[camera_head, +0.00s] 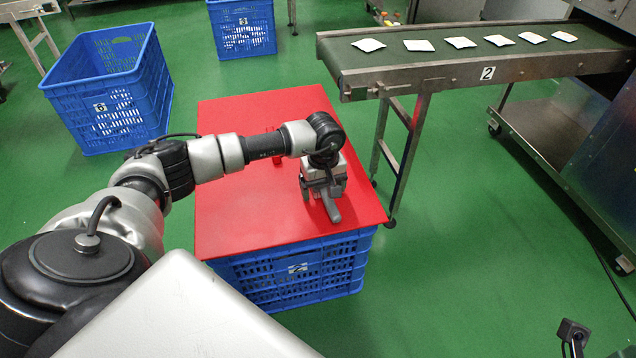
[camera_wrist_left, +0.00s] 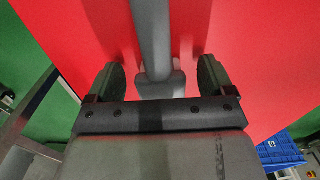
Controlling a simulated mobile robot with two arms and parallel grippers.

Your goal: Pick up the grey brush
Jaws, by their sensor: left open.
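The grey brush (camera_wrist_left: 153,40) shows in the left wrist view as a long grey bar with a wider grey block at its lower end, over the red table top. My left gripper (camera_wrist_left: 160,75) is open, with one dark finger on each side of the brush and a gap visible on both sides. In the head view my left gripper (camera_head: 322,188) points down low over the front right part of the red table. A grey end of the brush (camera_head: 332,211) seems to show just below it; the rest is hidden by the gripper. My right gripper is not in view.
The red table top (camera_head: 240,215) rests on a blue crate (camera_head: 292,275). A conveyor (camera_head: 440,66) with several white packets stands at the back right. Blue crates stand at the back left (camera_head: 108,97) and back (camera_head: 243,28).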

